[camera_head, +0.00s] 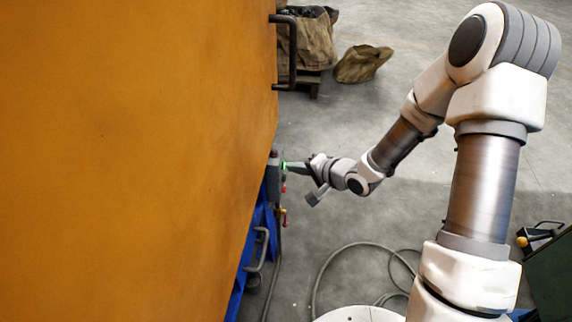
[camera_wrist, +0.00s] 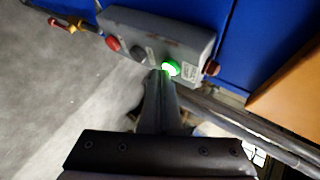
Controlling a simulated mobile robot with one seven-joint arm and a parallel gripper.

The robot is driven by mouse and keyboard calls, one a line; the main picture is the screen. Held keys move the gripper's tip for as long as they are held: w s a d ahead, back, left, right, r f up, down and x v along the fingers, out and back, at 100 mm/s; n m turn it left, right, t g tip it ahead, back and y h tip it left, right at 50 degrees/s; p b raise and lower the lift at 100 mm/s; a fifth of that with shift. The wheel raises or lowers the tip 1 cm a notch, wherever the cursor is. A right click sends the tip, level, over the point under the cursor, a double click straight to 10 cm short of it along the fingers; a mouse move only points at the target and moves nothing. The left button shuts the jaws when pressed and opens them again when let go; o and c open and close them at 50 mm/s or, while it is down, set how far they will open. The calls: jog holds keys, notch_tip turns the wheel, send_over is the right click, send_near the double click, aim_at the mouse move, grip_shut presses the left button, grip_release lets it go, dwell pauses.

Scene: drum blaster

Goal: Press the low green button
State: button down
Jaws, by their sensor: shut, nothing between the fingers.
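The green button (camera_wrist: 171,69) glows on a grey control box (camera_wrist: 150,35) in the wrist view. In the head view a green glow (camera_head: 284,165) shows at the box (camera_head: 273,172) on the side of the orange machine. My gripper (camera_wrist: 163,78) is shut and empty. Its tips are right at the green button, overlapping its lower left edge in the wrist view; I cannot tell whether they touch it. In the head view my gripper (camera_head: 290,167) points left at the box.
A red button (camera_wrist: 113,44) and a dark knob (camera_wrist: 138,53) sit on the same box. The large orange machine (camera_head: 130,150) fills the left of the head view, with a black handle (camera_head: 293,55) higher up. A hose (camera_head: 330,258) lies on the open grey floor.

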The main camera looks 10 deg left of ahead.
jog(key=shift+d+p, duration=0.55)
jog(key=shift+d, duration=0.3)
jog(key=shift+s+d+p, duration=0.15)
jog(key=shift+d+p, duration=1.35)
jog(key=shift+d, duration=1)
